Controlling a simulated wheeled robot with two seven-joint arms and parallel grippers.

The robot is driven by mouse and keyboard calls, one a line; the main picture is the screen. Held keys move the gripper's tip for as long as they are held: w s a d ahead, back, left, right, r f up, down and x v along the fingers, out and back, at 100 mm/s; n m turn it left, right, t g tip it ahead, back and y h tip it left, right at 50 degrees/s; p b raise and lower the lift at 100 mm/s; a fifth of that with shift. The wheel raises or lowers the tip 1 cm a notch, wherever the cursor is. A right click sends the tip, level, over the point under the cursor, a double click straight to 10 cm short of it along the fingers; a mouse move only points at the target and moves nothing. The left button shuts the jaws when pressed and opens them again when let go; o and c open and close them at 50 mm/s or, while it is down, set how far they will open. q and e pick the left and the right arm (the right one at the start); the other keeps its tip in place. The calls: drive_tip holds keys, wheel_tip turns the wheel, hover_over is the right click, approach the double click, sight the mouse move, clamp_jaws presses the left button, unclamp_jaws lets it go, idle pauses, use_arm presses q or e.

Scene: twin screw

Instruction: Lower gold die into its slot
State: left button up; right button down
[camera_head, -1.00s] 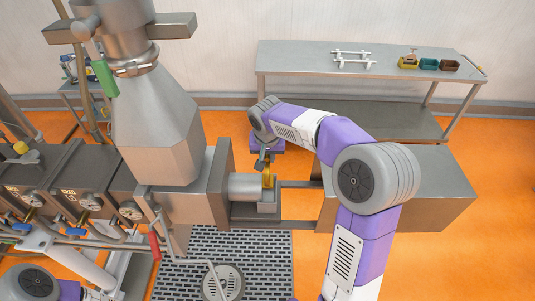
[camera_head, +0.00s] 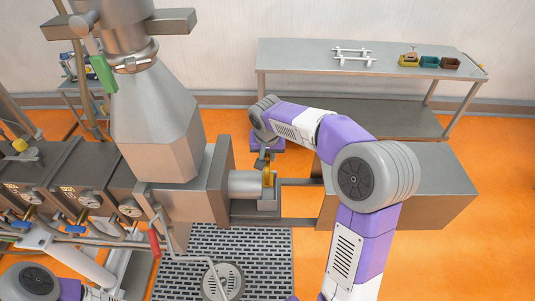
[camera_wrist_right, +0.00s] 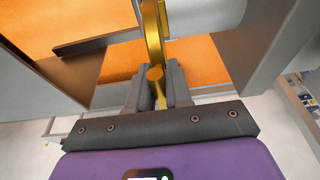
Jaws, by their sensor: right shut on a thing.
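The gold die (camera_head: 267,177) stands upright at the end of the grey cylinder (camera_head: 245,183) on the machine, over the small metal holder (camera_head: 267,205) below it. My right gripper (camera_head: 264,160) is shut on the die from the far side. In the right wrist view the gripper (camera_wrist_right: 158,92) has its two fingers around a gold stub of the die (camera_wrist_right: 152,30). The slot itself is hidden behind the die and holder, so I cannot tell how deep the die sits. My left gripper is not in view; only part of my left arm shows at the lower left.
The steel hopper (camera_head: 155,125) rises left of the die. A metal box (camera_head: 425,195) stands to the right, joined by rails (camera_head: 300,184). A table (camera_head: 300,60) at the back holds a white rack (camera_head: 353,56) and small bins (camera_head: 429,62). A red-handled lever (camera_head: 154,243) is in front.

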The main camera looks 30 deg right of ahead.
sight(267, 169)
drive_tip(key=shift+f, duration=0.1)
drive_tip(key=shift+f+b, duration=3)
drive_tip(key=shift+f, duration=0.4)
drive_tip(key=shift+f+b, duration=0.5)
drive_tip(key=shift+f, duration=0.1)
drive_tip(key=c, duration=1)
unclamp_jaws()
drive_tip(key=shift+s, duration=0.1)
drive_tip(key=shift+o, duration=0.2)
drive_tip(key=v, duration=0.7)
drive_tip(key=shift+a+r+p, duration=0.1)
drive_tip(key=shift+r+p, duration=0.2)
drive_tip(key=shift+p, duration=0.1)
